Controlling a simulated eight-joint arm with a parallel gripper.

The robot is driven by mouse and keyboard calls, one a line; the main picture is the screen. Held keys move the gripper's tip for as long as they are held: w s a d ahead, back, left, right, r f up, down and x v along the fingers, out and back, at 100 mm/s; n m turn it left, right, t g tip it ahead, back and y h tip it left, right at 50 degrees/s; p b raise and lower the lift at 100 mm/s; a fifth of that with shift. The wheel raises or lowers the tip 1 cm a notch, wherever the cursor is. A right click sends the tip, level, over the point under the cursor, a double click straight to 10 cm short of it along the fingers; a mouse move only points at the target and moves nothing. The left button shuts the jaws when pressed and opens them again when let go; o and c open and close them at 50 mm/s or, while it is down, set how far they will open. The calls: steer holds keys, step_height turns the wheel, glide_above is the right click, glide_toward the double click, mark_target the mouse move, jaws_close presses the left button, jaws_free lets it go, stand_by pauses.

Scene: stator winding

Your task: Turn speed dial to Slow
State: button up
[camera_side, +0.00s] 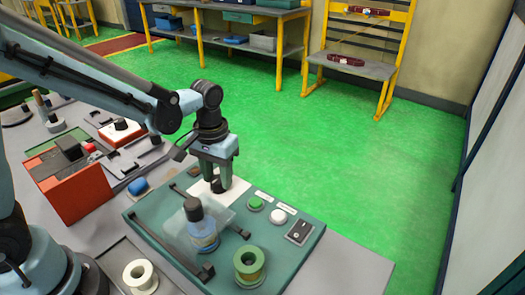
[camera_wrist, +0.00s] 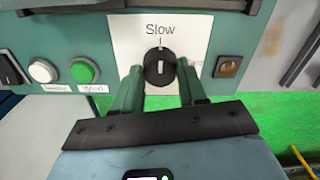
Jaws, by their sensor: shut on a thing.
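The speed dial (camera_wrist: 159,67) is a round black knob with a white pointer line, on a white plate (camera_wrist: 194,32) of the green control panel. In the wrist view its pointer line stands upright, in line with the mark under the word "Slow". Other lettering right of the dial is partly hidden by a finger. My gripper (camera_wrist: 160,80) is shut on the dial, with a green finger on each side of it. In the side view my gripper (camera_side: 220,186) reaches down onto the dial, which is mostly hidden between the fingers.
The panel (camera_side: 290,262) also carries a green button (camera_side: 255,202), a white button (camera_side: 278,216) and a black switch (camera_side: 299,232). A bottle (camera_side: 202,232) behind a clear guard and a green-topped spool (camera_side: 249,262) stand close by. A red box (camera_side: 75,188) is at the left.

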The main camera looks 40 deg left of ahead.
steer(key=shift+n, duration=0.3)
steer(key=o, duration=1.1)
steer(key=shift+c, duration=0.2)
step_height(320, 180, up, 12)
stand_by(0.4)
steer(key=m+t, duration=0.3)
steer(key=t, duration=0.4)
glide_toward(212, 181)
steer(key=a+r, duration=0.2)
steer(key=a, duration=0.1)
steer(key=shift+s+a+r, duration=0.2)
steer(key=shift+s+r, duration=0.1)
steer(key=shift+r, duration=0.1)
